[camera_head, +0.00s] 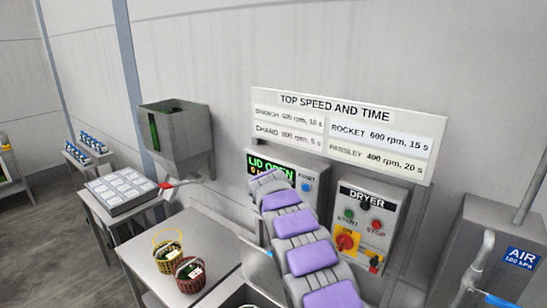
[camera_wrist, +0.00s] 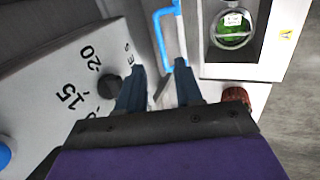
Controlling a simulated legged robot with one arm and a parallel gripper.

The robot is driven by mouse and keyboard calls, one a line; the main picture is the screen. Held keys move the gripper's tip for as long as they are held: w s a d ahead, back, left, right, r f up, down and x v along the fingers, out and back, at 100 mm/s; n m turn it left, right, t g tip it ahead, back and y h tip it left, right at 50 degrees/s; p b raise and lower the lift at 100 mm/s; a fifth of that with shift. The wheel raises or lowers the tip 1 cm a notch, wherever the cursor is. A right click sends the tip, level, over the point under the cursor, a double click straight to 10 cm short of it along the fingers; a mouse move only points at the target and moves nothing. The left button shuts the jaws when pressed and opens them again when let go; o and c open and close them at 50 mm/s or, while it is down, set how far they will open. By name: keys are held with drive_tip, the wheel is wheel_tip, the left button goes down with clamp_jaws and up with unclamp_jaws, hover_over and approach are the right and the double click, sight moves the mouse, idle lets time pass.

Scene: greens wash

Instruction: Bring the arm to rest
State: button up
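My gripper (camera_wrist: 160,82) shows in the wrist view with its two dark fingers apart and nothing seen between them. Its left finger is close to a dark knob (camera_wrist: 108,85) on a white panel marked 15 and 20; I cannot tell whether they touch. In the head view my purple and grey arm reaches up from the bottom toward the panel with the lit "LID OPEN" display (camera_head: 262,165). The gripper itself is not clear there.
A dryer control box (camera_head: 365,222) stands right of the arm. Two baskets, yellow (camera_head: 167,256) and red (camera_head: 188,280), stand on a grey table (camera_head: 215,232) at left. A blue handle (camera_wrist: 165,35) is beyond the fingers. A grey bin (camera_head: 180,130) hangs on the wall.

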drive_tip(key=s+d+r+m+g+b, duration=0.1)
drive_tip(key=s+d+m+b, duration=0.3)
drive_tip(key=s, duration=0.9)
drive_tip(key=s+d+r+m+g+b, duration=0.15)
drive_tip(key=s+d+b, duration=0.4)
drive_tip(key=s, duration=0.75)
drive_tip(key=s+f+m+g+y+b, duration=0.1)
drive_tip(key=s+f, duration=0.3)
drive_tip(key=s, duration=0.6)
drive_tip(key=s+f+m+y+b, duration=0.1)
drive_tip(key=s+f+m+b, duration=0.1)
drive_tip(key=s, duration=0.9)
drive_tip(key=s+f+m+g+b, duration=0.1)
drive_tip(key=s+f+b, duration=0.2)
drive_tip(key=s+f, duration=0.3)
drive_tip(key=s, duration=0.5)
drive_tip(key=shift+s+f+g+y+b, duration=0.15)
drive_tip(key=shift+f+g+y+b, duration=0.15)
drive_tip(key=shift+g+y+b, duration=0.1)
